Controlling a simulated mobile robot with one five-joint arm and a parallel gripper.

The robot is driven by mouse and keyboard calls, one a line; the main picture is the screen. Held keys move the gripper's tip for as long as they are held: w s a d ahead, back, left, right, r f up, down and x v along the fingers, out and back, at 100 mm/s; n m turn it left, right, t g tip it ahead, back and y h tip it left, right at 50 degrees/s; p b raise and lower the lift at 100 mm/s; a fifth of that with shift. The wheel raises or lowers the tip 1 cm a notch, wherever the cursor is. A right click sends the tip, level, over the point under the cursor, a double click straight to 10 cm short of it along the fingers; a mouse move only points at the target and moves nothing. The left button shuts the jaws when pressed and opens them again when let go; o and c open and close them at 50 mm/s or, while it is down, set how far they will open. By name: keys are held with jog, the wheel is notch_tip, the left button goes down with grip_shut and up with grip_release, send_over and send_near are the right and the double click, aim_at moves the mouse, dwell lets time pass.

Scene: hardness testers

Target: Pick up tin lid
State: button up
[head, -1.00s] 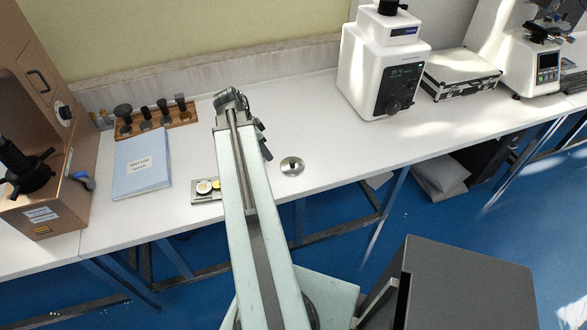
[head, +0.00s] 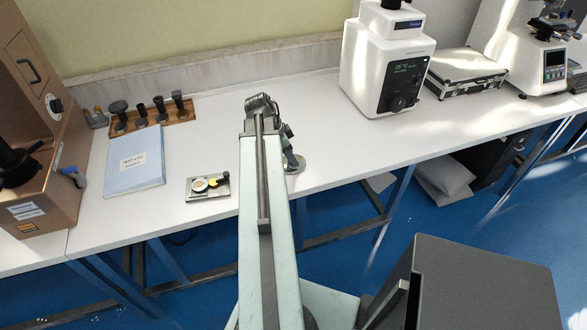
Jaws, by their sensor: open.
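A round silver disc with a small raised centre, which looks like the tin lid (head: 298,167), lies flat on the white bench near its front edge. It is partly covered by my arm's end in the head view. My gripper (head: 290,154) is open, right above or beside the lid, and mostly hidden behind my arm. I cannot tell whether it touches the lid. Nothing shows between its fingers.
Left of my arm are a small tray (head: 192,194) with a white round piece and a yellow-black piece, a blue folder (head: 135,172) and a wooden rack (head: 152,122). A white tester (head: 375,60) stands right of the lid, with clear bench between.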

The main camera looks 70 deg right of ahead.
jog(key=shift+s+f, duration=0.1)
jog(key=shift+f, duration=0.25)
grip_shut()
jog(key=shift+r, duration=0.1)
notch_tip(320, 180, up, 10)
jog(key=p, duration=1)
